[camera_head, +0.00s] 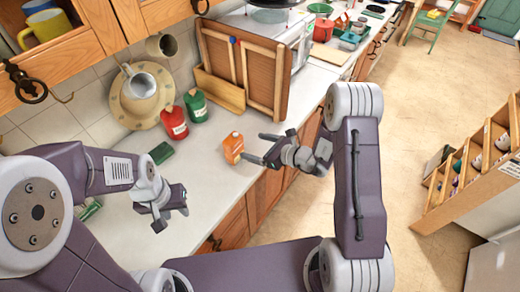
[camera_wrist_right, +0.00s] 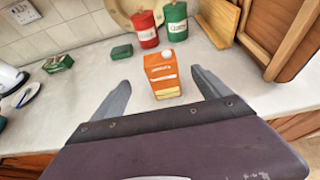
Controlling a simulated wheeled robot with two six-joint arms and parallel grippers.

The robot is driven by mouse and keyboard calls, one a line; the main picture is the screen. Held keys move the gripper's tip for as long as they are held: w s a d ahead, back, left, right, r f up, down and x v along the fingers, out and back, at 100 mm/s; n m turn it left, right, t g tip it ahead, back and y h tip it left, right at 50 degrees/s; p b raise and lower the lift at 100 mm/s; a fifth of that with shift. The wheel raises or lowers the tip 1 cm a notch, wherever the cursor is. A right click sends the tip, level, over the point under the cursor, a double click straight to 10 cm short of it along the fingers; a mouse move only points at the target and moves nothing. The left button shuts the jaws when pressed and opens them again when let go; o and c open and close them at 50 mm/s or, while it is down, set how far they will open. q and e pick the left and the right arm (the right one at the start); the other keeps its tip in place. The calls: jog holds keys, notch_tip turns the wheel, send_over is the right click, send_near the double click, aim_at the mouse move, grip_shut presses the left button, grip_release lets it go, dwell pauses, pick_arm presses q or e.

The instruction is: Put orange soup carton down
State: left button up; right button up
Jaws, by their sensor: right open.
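The orange soup carton (camera_head: 233,147) stands upright on the pale counter (camera_head: 215,185), near its front edge. My right gripper (camera_head: 262,148) is open just to the right of the carton in the head view. In the right wrist view the carton (camera_wrist_right: 162,76) stands between and beyond the two spread fingers of my right gripper (camera_wrist_right: 162,92), with visible gaps on both sides. My left gripper (camera_head: 172,208) hangs over the counter to the left, apart from the carton; its finger gap is not clear.
A red canister (camera_head: 174,122) and a green canister (camera_head: 196,106) stand behind the carton by the wall. A dark green box (camera_head: 161,152) lies to the left. Counter around the carton is clear.

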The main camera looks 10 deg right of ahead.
jog(key=s+a+r+n+g+h, duration=0.1)
jog(key=s+n+g, duration=0.5)
jog(key=s, duration=0.4)
jog(key=s+a+r+n+g, duration=0.15)
jog(key=s+n+g, duration=0.25)
jog(key=s+n, duration=0.5)
jog(key=s+d+r+n+t+h, duration=0.1)
jog(key=s+d+n+h, duration=0.1)
jog(key=d+n+h, duration=0.6)
jog(key=d+n, duration=0.3)
jog(key=d, duration=0.1)
jog(key=shift+s+d+n+t, duration=0.25)
jog(key=shift+n+t, duration=0.15)
